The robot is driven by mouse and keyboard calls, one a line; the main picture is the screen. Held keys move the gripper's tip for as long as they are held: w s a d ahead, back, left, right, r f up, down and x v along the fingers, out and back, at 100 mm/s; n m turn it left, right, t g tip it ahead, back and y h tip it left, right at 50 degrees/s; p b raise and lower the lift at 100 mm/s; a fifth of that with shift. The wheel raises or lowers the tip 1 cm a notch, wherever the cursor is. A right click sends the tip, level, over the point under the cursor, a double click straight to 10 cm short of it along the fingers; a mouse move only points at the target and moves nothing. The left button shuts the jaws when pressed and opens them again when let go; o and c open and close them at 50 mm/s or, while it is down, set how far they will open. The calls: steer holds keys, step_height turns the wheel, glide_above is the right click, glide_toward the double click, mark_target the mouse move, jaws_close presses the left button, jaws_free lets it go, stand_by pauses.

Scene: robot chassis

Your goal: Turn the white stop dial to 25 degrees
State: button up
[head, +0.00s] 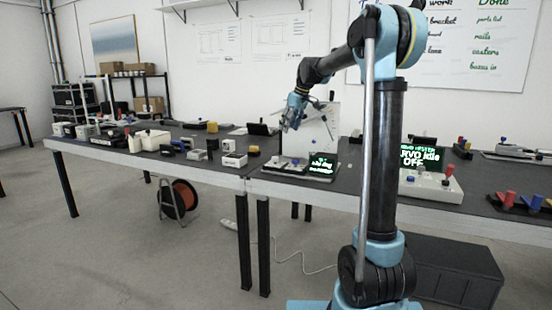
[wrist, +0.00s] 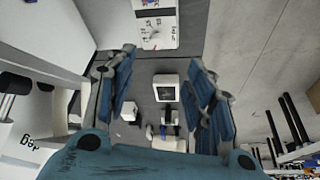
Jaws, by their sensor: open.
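My gripper (head: 291,116) hangs over the bench just left of a white upright panel (head: 322,132). In the wrist view its two blue fingers (wrist: 162,78) are spread wide with nothing held between them.
A low box with a green-lit display (head: 322,165) stands in front of the panel. Several small devices crowd the bench (head: 215,172) to the left. A white console (head: 430,186) with a green display sits to the right, behind my arm column.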

steer(key=w+a, duration=0.1)
steer(key=w, duration=0.1)
glide_toward(275, 157)
steer(key=x, duration=0.8)
steer(key=shift+f, duration=0.35)
steer(key=shift+c, duration=0.5)
steer(key=c, duration=1)
